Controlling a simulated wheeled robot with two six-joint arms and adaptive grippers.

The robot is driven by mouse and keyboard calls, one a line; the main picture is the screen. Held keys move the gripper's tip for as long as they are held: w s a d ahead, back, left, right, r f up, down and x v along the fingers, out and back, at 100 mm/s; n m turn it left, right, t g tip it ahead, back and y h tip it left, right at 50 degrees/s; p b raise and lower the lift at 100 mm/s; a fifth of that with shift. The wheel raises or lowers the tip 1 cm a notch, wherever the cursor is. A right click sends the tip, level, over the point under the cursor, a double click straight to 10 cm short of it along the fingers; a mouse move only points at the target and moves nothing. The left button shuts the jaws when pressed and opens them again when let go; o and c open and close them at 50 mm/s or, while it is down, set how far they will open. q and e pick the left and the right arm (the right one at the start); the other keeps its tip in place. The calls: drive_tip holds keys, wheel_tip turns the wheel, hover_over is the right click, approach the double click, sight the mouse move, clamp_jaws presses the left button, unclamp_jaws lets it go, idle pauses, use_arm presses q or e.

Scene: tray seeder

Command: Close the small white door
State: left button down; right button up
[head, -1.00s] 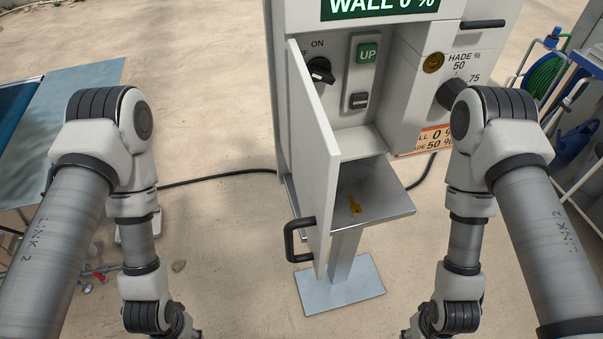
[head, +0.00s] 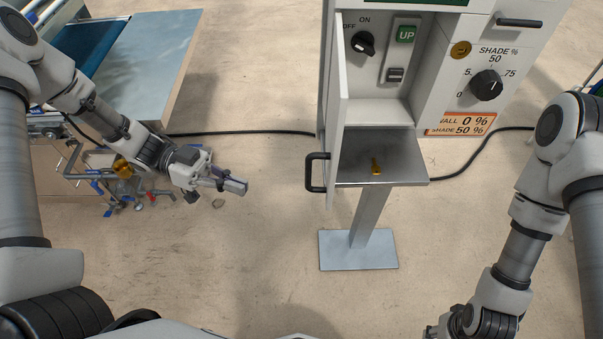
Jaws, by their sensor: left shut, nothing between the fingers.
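The small white door (head: 334,120) stands open on the left side of the control cabinet (head: 422,110). It is seen nearly edge-on, swung out toward me. Its black handle (head: 314,172) sticks out to the left near the door's lower end. My left gripper (head: 236,186) is shut and empty, left of the handle with a clear gap between them. My right arm's wrist (head: 470,320) is at the bottom right; its fingertips are cut off by the frame edge or hidden.
A shade dial (head: 486,85) is at right. A table (head: 150,50) stands at upper left. A cable (head: 240,133) crosses the floor.

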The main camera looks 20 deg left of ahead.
use_arm(q)
drive_tip(key=a+r+t+p, duration=0.1)
drive_tip(key=a+r+t, duration=0.15)
drive_tip(key=r, duration=0.35)
drive_tip(key=w+d+p, duration=0.1)
drive_tip(key=d+p, duration=0.2)
drive_tip(key=d, duration=1)
drive_tip(key=shift+w+d+m, duration=0.15)
drive_tip(key=shift+w+m, duration=0.15)
drive_tip(key=shift+w, duration=0.1)
use_arm(e)
drive_tip(key=r, duration=0.5)
drive_tip(key=shift+s+d+r, duration=0.25)
drive_tip(key=shift+s+r, duration=0.15)
use_arm(q)
drive_tip(key=shift+r+g, duration=0.1)
drive_tip(key=shift+g, duration=0.15)
use_arm(e)
drive_tip(key=shift+w+f, duration=0.1)
drive_tip(key=shift+w, duration=0.05)
